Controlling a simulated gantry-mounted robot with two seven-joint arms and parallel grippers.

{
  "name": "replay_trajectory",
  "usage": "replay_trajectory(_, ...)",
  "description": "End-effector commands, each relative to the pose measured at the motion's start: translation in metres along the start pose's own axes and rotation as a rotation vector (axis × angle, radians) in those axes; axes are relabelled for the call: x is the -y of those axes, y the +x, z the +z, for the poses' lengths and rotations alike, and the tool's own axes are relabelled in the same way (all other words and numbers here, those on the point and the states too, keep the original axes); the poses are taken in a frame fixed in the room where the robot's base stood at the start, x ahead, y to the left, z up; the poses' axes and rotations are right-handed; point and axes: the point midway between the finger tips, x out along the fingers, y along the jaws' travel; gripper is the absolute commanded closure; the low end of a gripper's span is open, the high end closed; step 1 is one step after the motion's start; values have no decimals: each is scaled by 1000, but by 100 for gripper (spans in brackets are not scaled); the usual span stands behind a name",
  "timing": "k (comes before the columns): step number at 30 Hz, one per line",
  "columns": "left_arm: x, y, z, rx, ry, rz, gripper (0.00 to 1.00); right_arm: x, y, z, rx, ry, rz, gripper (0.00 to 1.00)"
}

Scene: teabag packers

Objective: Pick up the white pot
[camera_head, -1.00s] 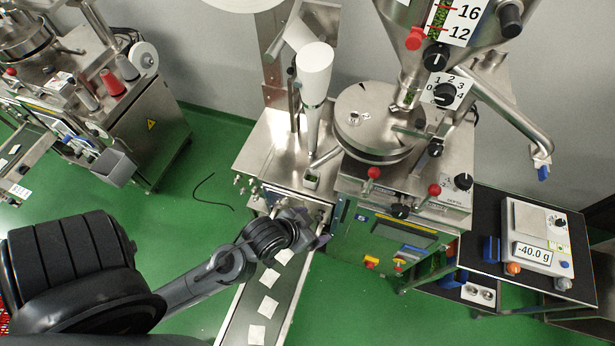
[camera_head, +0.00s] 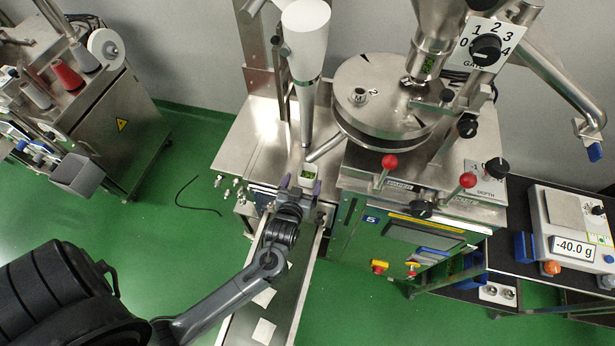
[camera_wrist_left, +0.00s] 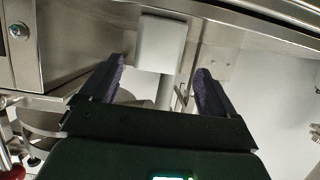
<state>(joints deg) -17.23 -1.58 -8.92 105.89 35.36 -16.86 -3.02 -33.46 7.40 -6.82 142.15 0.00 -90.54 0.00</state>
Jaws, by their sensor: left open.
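The white pot (camera_head: 308,175) is small, with dark green stuff inside, and stands on the steel machine top below the white funnel (camera_head: 306,35). My left gripper (camera_head: 301,187) is open at the front of the pot, with its purple fingertips to either side of the pot's near end. In the left wrist view, the white pot (camera_wrist_left: 162,44) shows as a pale block ahead, between and just beyond the open fingers (camera_wrist_left: 159,70). I cannot tell whether a finger touches it. My right gripper is not in view.
A steel round drum (camera_head: 385,85) and red-knobbed levers (camera_head: 389,161) stand close on the right. A conveyor (camera_head: 290,300) with white teabags runs below my left arm. A scale (camera_head: 570,225) reading -40.0 g sits on a black table at the right.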

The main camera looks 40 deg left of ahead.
Motion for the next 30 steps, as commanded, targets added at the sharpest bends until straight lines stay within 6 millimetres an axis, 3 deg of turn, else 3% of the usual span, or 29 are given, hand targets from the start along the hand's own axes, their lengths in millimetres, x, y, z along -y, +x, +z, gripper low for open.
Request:
replay_trajectory(3, -1, 14, -1, -1, 2, 2, 11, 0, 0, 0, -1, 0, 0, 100)
replay_trajectory(11, -1, 29, 0, 1, 1, 1, 11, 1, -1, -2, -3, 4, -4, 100)
replay_trajectory(21, -4, 68, 0, 1, 1, 2, 11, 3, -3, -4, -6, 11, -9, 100)
replay_trajectory(30, -4, 75, 1, 2, 0, 2, 11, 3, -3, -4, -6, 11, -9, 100)
